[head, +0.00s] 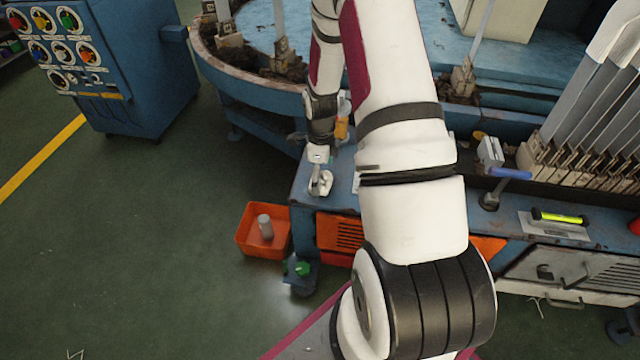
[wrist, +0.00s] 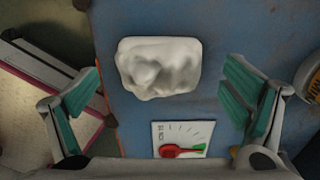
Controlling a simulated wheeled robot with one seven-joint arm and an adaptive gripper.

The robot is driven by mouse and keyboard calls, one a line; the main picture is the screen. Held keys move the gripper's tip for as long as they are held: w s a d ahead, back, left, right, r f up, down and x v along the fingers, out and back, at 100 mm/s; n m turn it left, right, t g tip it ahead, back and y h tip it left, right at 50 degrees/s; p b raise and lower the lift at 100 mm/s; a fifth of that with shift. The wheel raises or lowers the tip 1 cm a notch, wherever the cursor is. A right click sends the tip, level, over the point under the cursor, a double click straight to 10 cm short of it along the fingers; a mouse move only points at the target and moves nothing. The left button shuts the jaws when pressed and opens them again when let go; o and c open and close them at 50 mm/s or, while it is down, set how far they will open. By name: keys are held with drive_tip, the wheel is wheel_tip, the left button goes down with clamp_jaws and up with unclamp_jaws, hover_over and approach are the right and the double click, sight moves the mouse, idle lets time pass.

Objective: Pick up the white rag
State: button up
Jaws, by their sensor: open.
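The white rag (wrist: 158,67) lies crumpled on a blue, worn table surface (wrist: 220,30) in the wrist view. My gripper (wrist: 163,76) is open, with its two green-padded fingers spread wide on either side of the rag. Nothing is between the pads in contact with them, and the height above the rag is hard to judge. In the head view my wrist hangs over the left end of the blue bench (head: 305,185). A small white shape there is too unclear to tell as gripper or rag.
A white card with a red and green item (wrist: 183,138) lies just below the rag. An orange bin (head: 263,232) with a grey cylinder stands on the floor left of the bench. A yellow-green tube (head: 560,217) and upright boards (head: 590,105) are at the right.

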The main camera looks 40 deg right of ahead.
sight(321, 178)
drive_tip(key=shift+f, duration=0.45)
drive_tip(key=c, duration=1.2)
drive_tip(key=shift+r, duration=0.1)
drive_tip(key=shift+c, duration=0.2)
drive_tip(key=shift+r, duration=0.5)
drive_tip(key=r, duration=0.1)
drive_tip(key=p, duration=0.1)
drive_tip(key=r, duration=0.1)
drive_tip(key=shift+s+a+r+p, duration=0.25)
drive_tip(key=shift+s+r+p, duration=0.1)
drive_tip(key=shift+s+p, duration=0.05)
drive_tip(key=s+a+p, duration=0.1)
drive_tip(key=s+a, duration=0.2)
drive_tip(key=s, duration=0.3)
drive_tip(key=s+a+r+p, duration=0.1)
drive_tip(key=s+a, duration=0.3)
drive_tip(key=s, duration=0.3)
drive_tip(key=shift+s, duration=0.15)
drive_tip(key=shift+a+r, duration=0.1)
